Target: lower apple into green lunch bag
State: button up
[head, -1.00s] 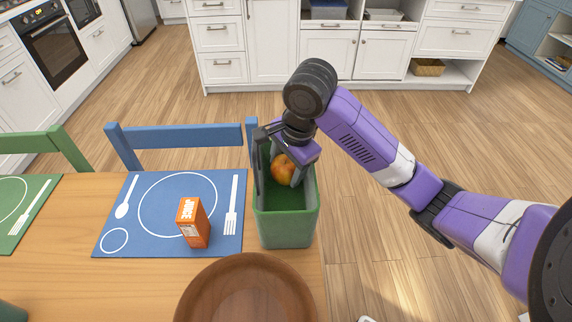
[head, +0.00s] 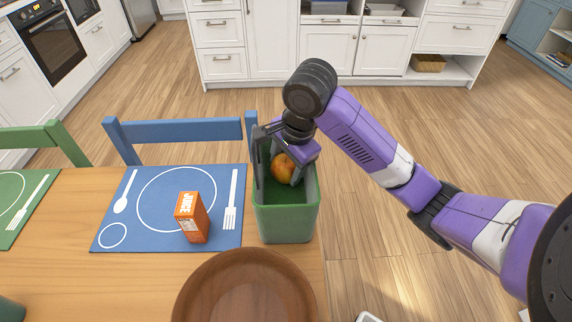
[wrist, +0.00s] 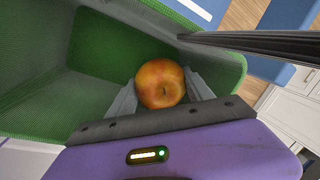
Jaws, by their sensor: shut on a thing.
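The red-yellow apple (head: 283,167) is between the two fingers of my gripper (head: 281,172), at the mouth of the green lunch bag (head: 286,222). The bag stands open and upright at the table's right end. In the wrist view the apple (wrist: 161,84) sits between the grey fingertips (wrist: 161,90), with the bag's green inside (wrist: 95,45) around and beyond it. My gripper is shut on the apple. The apple's exact height above the bag floor cannot be told.
An orange juice box (head: 191,217) stands on the blue placemat (head: 150,236) left of the bag. A brown wooden bowl (head: 250,290) is in front of the bag. A blue chair (head: 180,133) is behind the table (head: 60,270). Open floor lies to the right.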

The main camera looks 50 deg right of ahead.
aim_at(287, 162)
jog(key=shift+f, duration=0.15)
jog(key=o, duration=1.6)
jog(key=shift+p+v, duration=2.05)
jog(key=shift+v, duration=1.85)
